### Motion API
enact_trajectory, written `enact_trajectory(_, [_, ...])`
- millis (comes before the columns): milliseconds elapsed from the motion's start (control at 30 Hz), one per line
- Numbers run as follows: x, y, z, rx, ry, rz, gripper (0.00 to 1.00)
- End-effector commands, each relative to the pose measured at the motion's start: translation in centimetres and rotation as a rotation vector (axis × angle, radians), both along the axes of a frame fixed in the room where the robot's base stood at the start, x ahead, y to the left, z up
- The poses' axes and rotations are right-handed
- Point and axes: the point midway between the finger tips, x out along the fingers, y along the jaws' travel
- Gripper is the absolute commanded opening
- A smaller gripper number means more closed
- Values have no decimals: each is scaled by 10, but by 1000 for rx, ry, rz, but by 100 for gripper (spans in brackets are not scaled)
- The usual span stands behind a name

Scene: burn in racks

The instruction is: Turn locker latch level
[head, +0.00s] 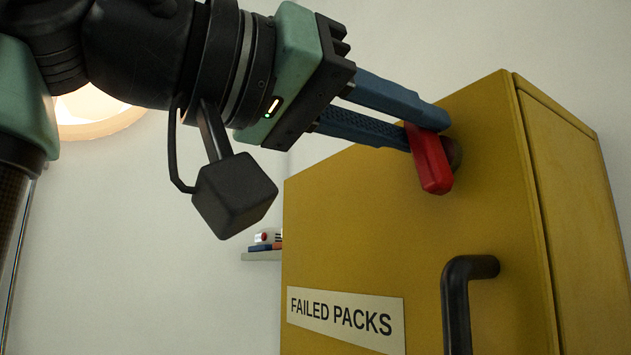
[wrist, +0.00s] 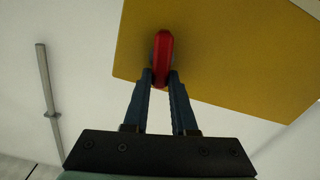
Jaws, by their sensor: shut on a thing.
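The red latch (head: 431,165) is on the upper front of the yellow locker (head: 370,230), on a round dark pivot (head: 454,153). In the head view the latch slants steeply down, its lower end a little right of its top, so it is not level. My gripper (head: 428,129) reaches in from the upper left, its two blue fingers shut on the upper part of the latch. In the wrist view the red latch (wrist: 162,58) stands upright between the fingertips. The fingers partly hide its gripped end.
A black handle (head: 458,300) stands out from the locker door below the latch. A label reading FAILED PACKS (head: 345,318) is left of the handle. A small shelf (head: 261,256) with items is on the wall behind. The space left of the locker looks clear.

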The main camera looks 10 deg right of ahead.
Motion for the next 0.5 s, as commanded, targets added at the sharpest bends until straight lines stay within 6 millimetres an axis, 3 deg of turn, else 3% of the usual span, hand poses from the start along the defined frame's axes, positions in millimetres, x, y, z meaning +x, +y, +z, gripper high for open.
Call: enact_trajectory(500, [8, 2, -8, -161, 461, -1, 0])
